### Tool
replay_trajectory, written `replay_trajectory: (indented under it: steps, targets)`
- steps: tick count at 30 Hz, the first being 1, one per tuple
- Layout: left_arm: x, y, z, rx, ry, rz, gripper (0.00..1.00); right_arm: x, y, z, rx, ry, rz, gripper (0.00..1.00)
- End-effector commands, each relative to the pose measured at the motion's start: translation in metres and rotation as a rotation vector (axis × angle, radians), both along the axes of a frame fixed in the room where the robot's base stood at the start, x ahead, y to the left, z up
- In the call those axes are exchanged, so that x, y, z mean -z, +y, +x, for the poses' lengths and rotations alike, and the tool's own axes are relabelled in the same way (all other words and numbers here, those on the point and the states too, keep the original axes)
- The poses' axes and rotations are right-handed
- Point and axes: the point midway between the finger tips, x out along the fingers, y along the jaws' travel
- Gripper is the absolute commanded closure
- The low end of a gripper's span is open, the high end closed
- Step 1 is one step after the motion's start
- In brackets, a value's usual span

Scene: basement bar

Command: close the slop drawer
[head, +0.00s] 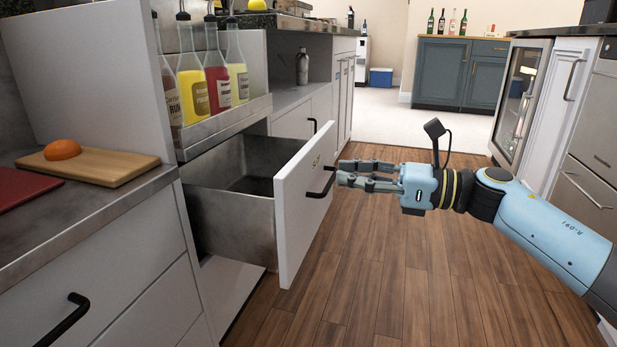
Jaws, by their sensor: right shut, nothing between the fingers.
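The slop drawer (296,213) stands pulled out from the left-hand counter. It has a white front, a black bar handle and grey metal sides, and its inside looks empty. My right gripper (340,174) is shut and empty, with its fingertips at the outer face of the drawer front beside the handle (322,184). I cannot tell whether the fingers touch the handle or the front. My left gripper is not in view.
Bottles (213,78) stand in a metal rack above the drawer. A cutting board (88,163) with an orange fruit half (62,149) lies on the near left counter. The wooden floor (400,270) is clear. Cabinets and a glass-door fridge (520,100) line the right side.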

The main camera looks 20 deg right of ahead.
Motion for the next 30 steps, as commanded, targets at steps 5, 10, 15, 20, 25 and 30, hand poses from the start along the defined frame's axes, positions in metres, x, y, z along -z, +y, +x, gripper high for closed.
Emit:
replay_trajectory:
  steps: [5, 10, 15, 20, 25, 30]
  targets:
    - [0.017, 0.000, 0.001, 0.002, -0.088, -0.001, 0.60, 0.002, 0.032, 0.021, -0.001, 0.000, 0.005, 1.00]
    - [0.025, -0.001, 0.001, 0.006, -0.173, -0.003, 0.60, 0.002, 0.052, 0.034, -0.001, 0.001, 0.003, 1.00]
    - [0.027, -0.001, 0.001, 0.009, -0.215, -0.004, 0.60, 0.000, 0.061, 0.040, 0.000, 0.001, 0.002, 1.00]
    - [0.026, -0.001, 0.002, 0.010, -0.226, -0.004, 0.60, 0.000, 0.062, 0.041, 0.000, 0.001, 0.002, 1.00]
    - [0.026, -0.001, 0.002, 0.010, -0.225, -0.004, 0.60, 0.000, 0.062, 0.041, 0.000, 0.001, 0.002, 1.00]
    - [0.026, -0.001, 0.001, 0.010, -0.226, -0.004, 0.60, 0.000, 0.064, 0.042, 0.000, 0.001, 0.002, 1.00]
